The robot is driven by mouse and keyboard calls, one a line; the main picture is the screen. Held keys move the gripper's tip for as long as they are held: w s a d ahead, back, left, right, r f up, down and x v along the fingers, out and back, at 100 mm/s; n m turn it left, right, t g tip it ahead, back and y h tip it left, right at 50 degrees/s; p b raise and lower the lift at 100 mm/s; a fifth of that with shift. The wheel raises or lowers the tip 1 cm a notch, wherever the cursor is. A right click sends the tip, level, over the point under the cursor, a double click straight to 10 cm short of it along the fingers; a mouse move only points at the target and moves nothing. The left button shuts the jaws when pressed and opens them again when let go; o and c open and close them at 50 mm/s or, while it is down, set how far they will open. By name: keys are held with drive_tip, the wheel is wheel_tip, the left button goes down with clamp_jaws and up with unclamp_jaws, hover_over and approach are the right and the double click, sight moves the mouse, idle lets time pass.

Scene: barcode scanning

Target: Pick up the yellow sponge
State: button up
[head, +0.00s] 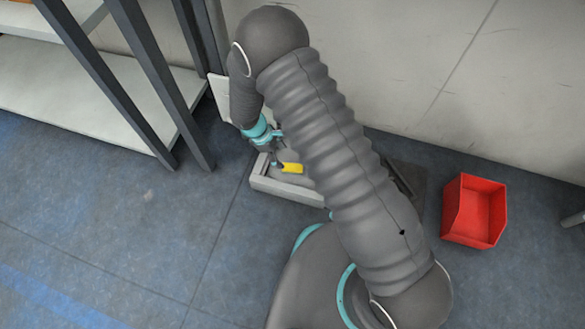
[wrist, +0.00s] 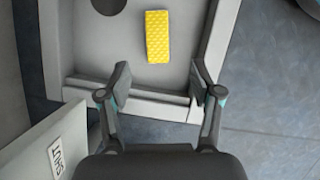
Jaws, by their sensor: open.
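The yellow sponge (wrist: 157,36) is a small block that lies in a light grey tray-like container (wrist: 221,40). In the wrist view it is upright in the picture, ahead of and between my open fingers. My gripper (wrist: 158,85) is open and empty, apart from the sponge. In the head view the sponge (head: 292,168) shows beside my gripper (head: 276,163), and my arm hides part of the grey container (head: 287,193).
A red bin (head: 474,211) stands on the floor at the right. A grey shelf (head: 80,95) with dark posts is at the left. A panel with printed text (wrist: 50,150) is at the lower left of the wrist view. The blue-grey floor at lower left is clear.

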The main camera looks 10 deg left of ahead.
sight(291, 167)
drive_tip(key=b+x, duration=0.1)
drive_tip(key=x, duration=0.8)
drive_tip(key=shift+w+a, duration=0.1)
drive_tip(key=shift+w, duration=0.05)
drive_tip(key=shift+r, duration=0.1)
drive_tip(key=c, duration=0.9)
